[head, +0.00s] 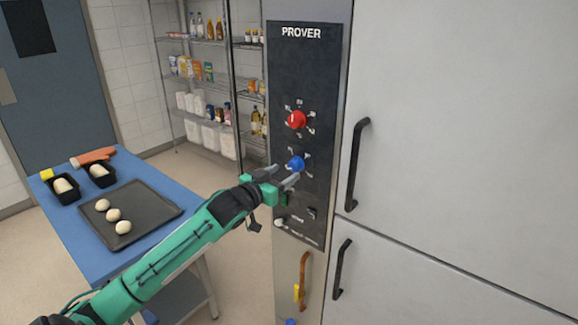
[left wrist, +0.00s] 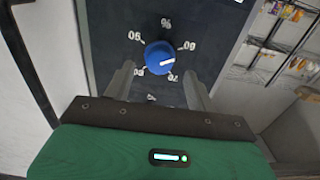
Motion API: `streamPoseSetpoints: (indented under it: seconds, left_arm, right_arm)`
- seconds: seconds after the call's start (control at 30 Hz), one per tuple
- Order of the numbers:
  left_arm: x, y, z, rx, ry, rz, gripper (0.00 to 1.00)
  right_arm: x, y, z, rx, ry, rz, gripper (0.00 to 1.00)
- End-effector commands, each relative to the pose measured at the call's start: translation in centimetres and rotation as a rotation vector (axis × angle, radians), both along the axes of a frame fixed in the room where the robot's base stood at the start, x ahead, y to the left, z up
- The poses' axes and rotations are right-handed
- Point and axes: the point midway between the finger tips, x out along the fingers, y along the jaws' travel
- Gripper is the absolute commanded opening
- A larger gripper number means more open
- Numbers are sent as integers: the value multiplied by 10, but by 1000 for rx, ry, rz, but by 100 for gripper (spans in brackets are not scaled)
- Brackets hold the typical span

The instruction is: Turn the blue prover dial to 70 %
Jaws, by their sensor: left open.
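The blue prover dial (head: 295,163) is on the black PROVER panel (head: 318,60), below a red dial (head: 296,119). My left gripper (head: 283,178) is open at the panel, just below and left of the blue dial. In the left wrist view the blue dial (left wrist: 158,56) shows ahead between the two open fingers (left wrist: 160,80), apart from both. Its white pointer mark points right and slightly up, between a label at upper right and one at lower right that looks like 70. The small labels are hard to read. My right gripper is not in view.
Switches (head: 311,212) sit lower on the panel. White doors with black handles (head: 356,165) stand right of it. A blue table (head: 85,235) at left holds a dark tray (head: 150,199) with dough balls and two loaf tins. Shelves (head: 205,87) stand behind.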

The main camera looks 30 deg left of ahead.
Motion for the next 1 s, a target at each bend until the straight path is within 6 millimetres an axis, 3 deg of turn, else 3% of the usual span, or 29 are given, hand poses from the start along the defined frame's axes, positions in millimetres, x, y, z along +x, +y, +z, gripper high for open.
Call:
streamPoseSetpoints:
  seconds: [0.3, 0.67, 0.9, 1.0]
  left_arm:
    - [30, -2, 1, 0, 0, 0, 56]
    - [34, -3, 0, 1, 0, 0, 56]
    - [34, -3, 0, 1, 0, 0, 12]
    - [34, -3, 0, 2, 0, 0, 12]
  right_arm:
    - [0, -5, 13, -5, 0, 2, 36]
    - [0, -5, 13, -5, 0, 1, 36]
    - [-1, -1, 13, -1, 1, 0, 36]
    - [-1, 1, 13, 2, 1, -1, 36]
